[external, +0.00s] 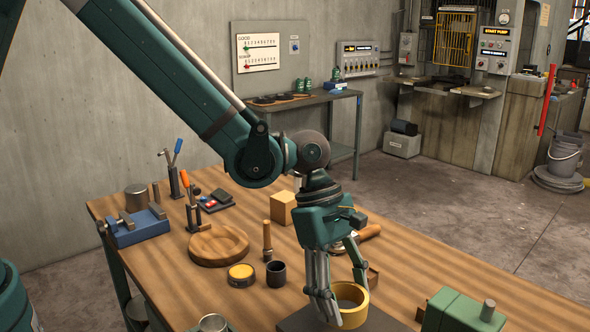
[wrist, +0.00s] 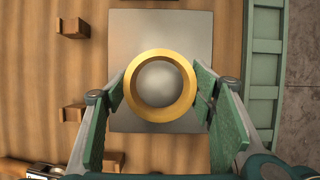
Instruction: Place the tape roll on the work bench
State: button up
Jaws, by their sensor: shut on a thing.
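The tape roll is a yellow ring (external: 353,318) near the front of the wooden work bench (external: 180,290). In the wrist view the yellow ring (wrist: 160,53) is seen from above, with the grey plate showing through its hole. My gripper (external: 344,297) points down with its fingers on both sides of the ring; in the wrist view my gripper (wrist: 161,87) has its green pads against the ring's left and right sides. It is shut on the tape roll. The ring is over a dark grey plate (external: 295,320); whether it touches the plate I cannot tell.
A green machine block (external: 460,312) stands to the right. A wooden round dish (external: 218,245), a yellow-lidded tin (external: 241,275), a dark cup (external: 276,273) and a wooden cube (external: 283,207) stand left of and behind my gripper. A second bench (external: 300,103) stands at the wall.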

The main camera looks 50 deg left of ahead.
jog(key=shift+f, duration=1.85)
jog(key=shift+f, duration=0.2)
jog(key=o, duration=0.9)
jog(key=shift+r, duration=0.2)
jog(key=shift+v, duration=6)
jog(key=shift+a, duration=0.1)
